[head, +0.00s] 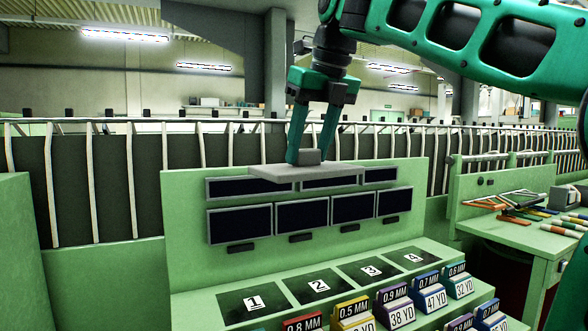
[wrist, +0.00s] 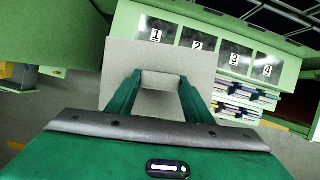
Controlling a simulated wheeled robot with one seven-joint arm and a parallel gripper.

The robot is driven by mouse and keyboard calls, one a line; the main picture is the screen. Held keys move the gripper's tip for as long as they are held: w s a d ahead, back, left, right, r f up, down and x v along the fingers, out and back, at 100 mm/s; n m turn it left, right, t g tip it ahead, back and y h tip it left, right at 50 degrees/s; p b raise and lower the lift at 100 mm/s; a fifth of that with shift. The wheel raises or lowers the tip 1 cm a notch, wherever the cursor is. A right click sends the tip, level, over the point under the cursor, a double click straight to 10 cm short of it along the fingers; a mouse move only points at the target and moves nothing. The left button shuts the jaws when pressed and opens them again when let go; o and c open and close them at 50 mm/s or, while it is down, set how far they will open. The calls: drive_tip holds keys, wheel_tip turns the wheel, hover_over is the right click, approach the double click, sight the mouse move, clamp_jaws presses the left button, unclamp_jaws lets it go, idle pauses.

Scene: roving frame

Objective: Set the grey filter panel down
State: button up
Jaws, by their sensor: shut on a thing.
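The grey filter panel (head: 304,172) is a thin flat plate with a raised block-shaped handle (head: 308,157) on top. My gripper (head: 308,156) is shut on that handle and holds the panel level in front of the upper part of a green station (head: 190,235). In the wrist view the panel (wrist: 120,75) lies below the fingers (wrist: 160,82), with the handle between them. The panel covers part of the station's upper row of dark windows. Below, the station has a ledge with dark pads numbered 1 (head: 254,302), 2 (head: 319,285), 3 (head: 371,270) and 4 (head: 413,258).
Coloured labelled blocks (head: 398,306) stand in rows in front of the numbered pads. A green workbench (head: 505,245) at the right carries several coloured rods (head: 562,228). A dark fence with white posts (head: 90,185) runs behind the station. The numbered pads look bare.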

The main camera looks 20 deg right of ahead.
sight(323, 167)
drive_tip(key=s+r+m, duration=0.1)
drive_tip(key=r, duration=0.1)
drive_tip(key=d+r, duration=0.1)
drive_tip(key=r, duration=0.1)
drive_tip(key=s+r+m+h, duration=0.1)
drive_tip(key=r, duration=0.1)
drive_tip(key=shift+s+d+m, duration=0.3)
drive_tip(key=shift+d, duration=0.1)
drive_tip(key=shift+s+d+r+m, duration=0.2)
drive_tip(key=shift+d+r+m, duration=0.05)
drive_tip(key=shift+r, duration=0.45)
drive_tip(key=shift+s+d+r+m, duration=0.2)
drive_tip(key=shift+d+r+m, duration=0.05)
drive_tip(key=shift+r, duration=0.45)
